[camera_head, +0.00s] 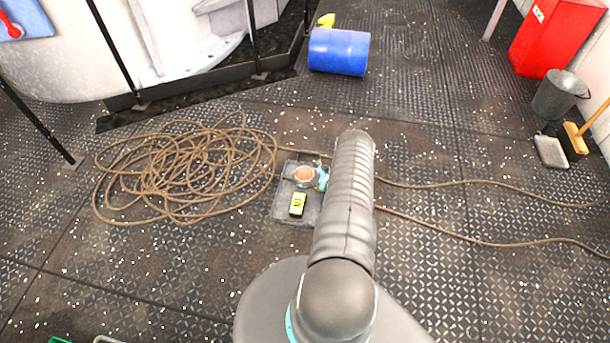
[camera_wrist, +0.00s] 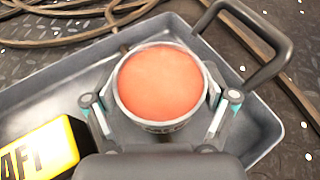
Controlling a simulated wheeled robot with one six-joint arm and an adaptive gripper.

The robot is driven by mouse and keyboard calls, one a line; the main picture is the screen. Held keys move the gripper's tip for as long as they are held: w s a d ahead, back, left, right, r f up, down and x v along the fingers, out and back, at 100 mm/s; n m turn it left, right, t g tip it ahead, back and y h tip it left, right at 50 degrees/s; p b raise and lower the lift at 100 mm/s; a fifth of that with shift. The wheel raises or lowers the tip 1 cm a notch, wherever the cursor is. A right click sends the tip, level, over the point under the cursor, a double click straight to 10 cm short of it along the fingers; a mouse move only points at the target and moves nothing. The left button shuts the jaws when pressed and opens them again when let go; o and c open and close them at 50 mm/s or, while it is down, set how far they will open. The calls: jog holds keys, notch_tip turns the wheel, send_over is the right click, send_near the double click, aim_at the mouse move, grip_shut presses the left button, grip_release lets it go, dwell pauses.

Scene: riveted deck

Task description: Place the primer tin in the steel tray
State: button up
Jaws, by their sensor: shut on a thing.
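The primer tin (camera_wrist: 163,84), a round tin with an orange-red top and a pale rim, is between the fingers of my gripper (camera_wrist: 160,108). In the head view the tin (camera_head: 304,175) shows over the upper part of the steel tray (camera_head: 282,210). The tray's grey rim (camera_wrist: 50,78) surrounds the tin in the wrist view. My gripper (camera_head: 308,178) is shut on the tin, upright inside the tray's outline. I cannot tell whether the tin's base touches the tray floor; it is hidden.
A yellow and black box (camera_wrist: 42,150) lies in the tray, left of my gripper. Brown rope (camera_head: 185,170) is coiled left of the tray and trails right.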

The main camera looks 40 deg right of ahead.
jog(key=o, duration=1.2)
jog(key=shift+f, duration=0.1)
jog(key=shift+o, duration=0.2)
